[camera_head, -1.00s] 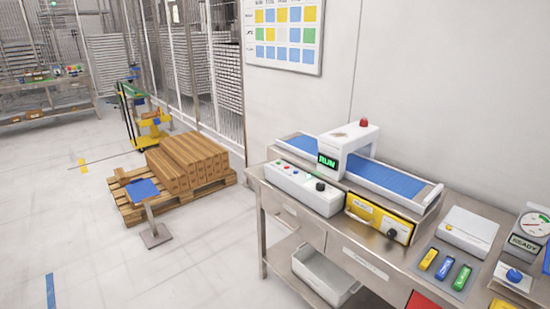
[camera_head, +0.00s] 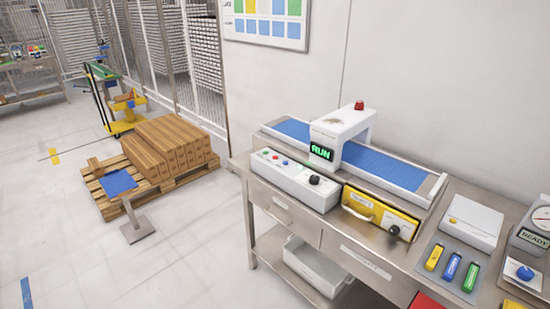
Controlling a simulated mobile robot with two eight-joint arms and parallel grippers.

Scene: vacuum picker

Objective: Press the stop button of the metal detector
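The metal detector (camera_head: 344,122) stands on the steel table as a white arch over a blue conveyor belt (camera_head: 385,168). A red lamp tops the arch, and its small display (camera_head: 321,151) reads RUN in green. A white control box (camera_head: 294,181) sits in front of the belt. Button labels are too small to read. Neither of my grippers is in view.
A yellow-fronted box (camera_head: 377,218) stands right of the control box. Further right are yellow, blue and green items, a white box (camera_head: 473,222) and a READY gauge. Left of the table (camera_head: 330,243), the floor is open up to a pallet of cartons (camera_head: 168,148) and a blue-topped stand (camera_head: 121,183).

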